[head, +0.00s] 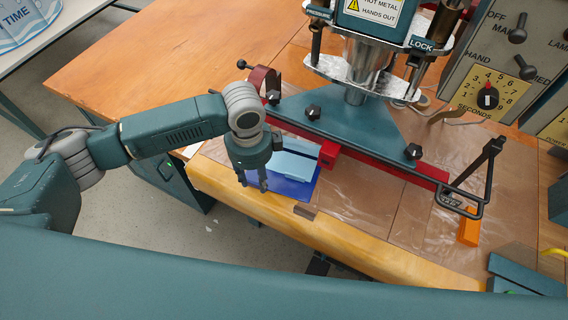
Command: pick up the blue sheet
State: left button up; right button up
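A dark blue flat piece (294,189) lies at the front edge of the wooden table, with a light blue sheet (292,164) over its far part. Both lie partly under the machine's teal and red frame, and I cannot tell which is the task's blue sheet. My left gripper (253,183) points down at their left side and hides part of them. Its two fingers are apart with nothing seen between them. I cannot tell whether the fingertips touch the sheets. My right gripper is not in view.
The welding machine's teal plate (352,128) and red bar (393,168) stand just behind the sheets. A control panel (500,70) with a dial is at the right. An orange block (468,231) lies at the right front. The table's left part is clear.

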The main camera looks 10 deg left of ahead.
aim_at(257, 185)
pick_arm(q)
jog(key=shift+f, duration=1.55)
grip_shut()
jog(key=shift+r, duration=0.2)
